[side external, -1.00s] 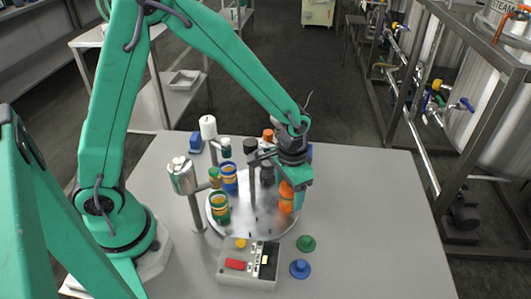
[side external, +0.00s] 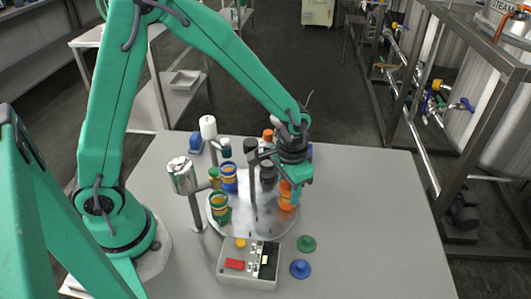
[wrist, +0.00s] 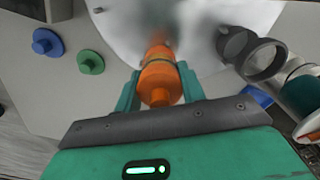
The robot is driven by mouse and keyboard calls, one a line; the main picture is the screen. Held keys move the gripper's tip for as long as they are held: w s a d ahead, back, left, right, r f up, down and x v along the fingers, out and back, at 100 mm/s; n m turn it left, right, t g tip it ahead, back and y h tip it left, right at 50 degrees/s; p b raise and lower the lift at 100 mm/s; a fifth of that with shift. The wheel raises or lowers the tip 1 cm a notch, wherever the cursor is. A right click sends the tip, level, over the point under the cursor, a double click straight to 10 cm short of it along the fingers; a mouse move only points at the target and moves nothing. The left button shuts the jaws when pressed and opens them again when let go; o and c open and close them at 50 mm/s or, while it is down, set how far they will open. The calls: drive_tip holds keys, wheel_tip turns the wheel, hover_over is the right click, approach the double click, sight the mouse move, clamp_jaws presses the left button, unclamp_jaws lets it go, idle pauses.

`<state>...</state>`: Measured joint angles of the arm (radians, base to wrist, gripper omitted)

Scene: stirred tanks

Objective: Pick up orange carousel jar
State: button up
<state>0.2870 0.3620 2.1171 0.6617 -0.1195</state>
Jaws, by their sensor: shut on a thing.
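The orange carousel jar (side external: 285,196) is on the right side of the round metal carousel plate (side external: 240,224) in the side view. My gripper (side external: 295,188) is above and around it, with a finger covering part of it. In the wrist view the orange jar (wrist: 159,78) lies between the two green fingers of my gripper (wrist: 158,88), which are shut on it. Whether the jar's base touches the plate is hard to tell.
Blue and yellow jars (side external: 229,177) and a green jar (side external: 220,208) stand on the carousel's left. A post (side external: 251,180) rises at its middle. A control box (side external: 248,264) stands in front. Green (side external: 306,243) and blue (side external: 300,268) knobbed discs lie right of it.

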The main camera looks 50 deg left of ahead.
drive_tip(key=shift+r, duration=0.75)
wheel_tip(320, 180, up, 2)
drive_tip(key=shift+r, duration=0.2)
drive_tip(key=s+d+r, duration=0.6)
drive_tip(key=s+d, duration=0.2)
drive_tip(key=shift+s+r, duration=0.3)
drive_tip(key=shift+r, duration=0.1)
drive_tip(key=shift+w, duration=0.15)
drive_tip(key=w+a+m, duration=0.2)
drive_tip(key=w+a, duration=0.4)
drive_tip(key=w, duration=0.4)
drive_tip(key=w+a+m, duration=0.2)
drive_tip(key=w+a, duration=0.3)
drive_tip(key=w, duration=0.5)
drive_tip(key=w+a+f, duration=0.1)
drive_tip(key=a+f, duration=0.1)
drive_tip(key=a, duration=0.1)
drive_tip(key=w+a+f, duration=0.2)
drive_tip(key=a+f, duration=0.1)
drive_tip(key=a, duration=0.1)
drive_tip(key=w+a+f, duration=0.2)
drive_tip(key=a, duration=0.1)
drive_tip(key=shift+a+f, duration=0.25)
drive_tip(key=shift+f, duration=0.15)
